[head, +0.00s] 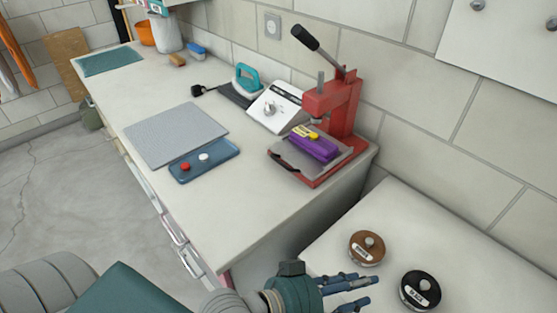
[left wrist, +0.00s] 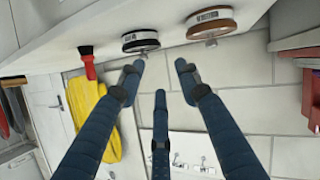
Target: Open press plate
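The red press (head: 335,105) stands at the near right end of the counter, its black-gripped lever (head: 318,45) raised up and to the left. A grey plate (head: 330,168) with a dark handle at its front lies on the press base. A purple block (head: 314,147) with a yellow label rests on top of it, under the press head. My left gripper (head: 357,288) is below and in front of the press, over the lower surface. Its three blue fingers are spread and empty, as the left wrist view (left wrist: 160,85) also shows. My right gripper is out of view.
Brown (head: 367,248) and black (head: 420,290) round knobbed pieces sit on the lower surface near my left gripper. A blue tray (head: 204,162), a grey mat (head: 176,133) and a white device (head: 273,107) lie left of the press. A tiled wall stands behind.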

